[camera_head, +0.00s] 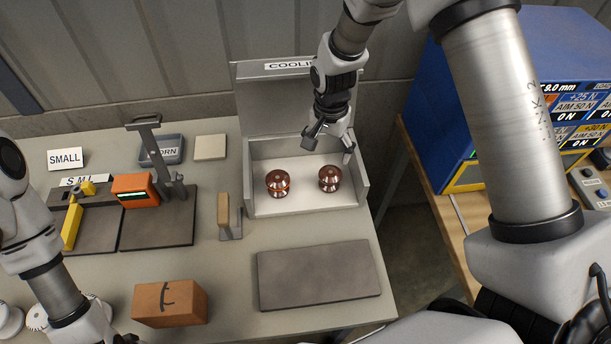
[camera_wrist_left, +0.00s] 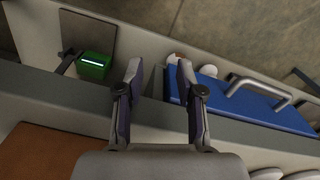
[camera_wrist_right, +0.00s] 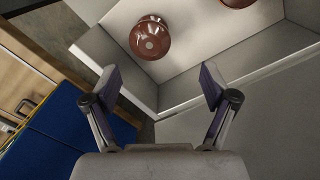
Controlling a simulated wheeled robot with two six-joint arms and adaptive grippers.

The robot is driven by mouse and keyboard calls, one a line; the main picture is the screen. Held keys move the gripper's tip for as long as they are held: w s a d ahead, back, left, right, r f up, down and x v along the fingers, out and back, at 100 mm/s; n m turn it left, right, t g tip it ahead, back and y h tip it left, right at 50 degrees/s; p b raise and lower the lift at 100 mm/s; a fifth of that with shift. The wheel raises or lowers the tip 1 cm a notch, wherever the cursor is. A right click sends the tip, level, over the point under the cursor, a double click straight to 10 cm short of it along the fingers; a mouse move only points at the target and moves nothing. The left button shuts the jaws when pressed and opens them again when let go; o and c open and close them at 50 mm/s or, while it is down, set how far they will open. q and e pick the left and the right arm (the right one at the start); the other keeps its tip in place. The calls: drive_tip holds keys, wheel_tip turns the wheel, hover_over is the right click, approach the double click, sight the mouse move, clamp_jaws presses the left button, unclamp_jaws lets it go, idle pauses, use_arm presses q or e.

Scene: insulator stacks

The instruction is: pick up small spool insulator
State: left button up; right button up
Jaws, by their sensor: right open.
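Two brown, glossy spool insulators stand upright in the white cooling box (camera_head: 256,203). The left spool (camera_head: 278,183) and the right spool (camera_head: 330,178) are a short way apart and look close in size. My right gripper (camera_head: 329,148) is open and empty above the back right of the box, just behind the right spool. In the right wrist view one spool (camera_wrist_right: 150,38) lies beyond the open fingers (camera_wrist_right: 162,85), and another (camera_wrist_right: 237,2) is cut by the top edge. My left gripper (camera_wrist_left: 158,72) is open and empty in its wrist view; its fingertips are out of the head view.
A grey mat (camera_head: 318,275) lies in front of the box. A wooden-handled tool (camera_head: 225,215) stands left of it. An orange gauge (camera_head: 135,188), a brown block (camera_head: 169,303) and a SMALL sign (camera_head: 66,159) are further left. A blue cabinet (camera_head: 560,50) stands to the right.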

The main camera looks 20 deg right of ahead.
sight(331, 172)
drive_tip(key=shift+s+d+f+b, duration=0.35)
drive_tip(key=shift+d+f+b, duration=0.1)
drive_tip(key=shift+f, duration=0.15)
drive_tip(key=shift+s+d+f+b, duration=0.3)
drive_tip(key=shift+f+b, duration=0.1)
drive_tip(key=shift+f, duration=0.15)
drive_tip(key=shift+s+d+f, duration=0.1)
drive_tip(key=shift+s+f, duration=0.1)
drive_tip(key=f, duration=0.1)
drive_tip(key=w+a+f+p, duration=0.1)
drive_tip(key=f, duration=0.1)
drive_tip(key=shift+a, duration=0.15)
drive_tip(key=f, duration=0.1)
drive_tip(key=f+p, duration=0.1)
drive_tip(key=s+f+p, duration=0.1)
drive_tip(key=f, duration=0.1)
drive_tip(key=shift+d, duration=0.35)
drive_tip(key=shift+w+f, duration=0.1)
drive_tip(key=shift+f, duration=0.15)
drive_tip(key=shift+w+a, duration=0.15)
drive_tip(key=shift+c, duration=1.1)
drive_tip(key=c, duration=1.1)
use_arm(q)
drive_tip(key=shift+s+d+r, duration=0.2)
drive_tip(key=shift+d+r, duration=0.05)
drive_tip(key=shift+r, duration=0.15)
use_arm(e)
drive_tip(key=shift+c, duration=0.2)
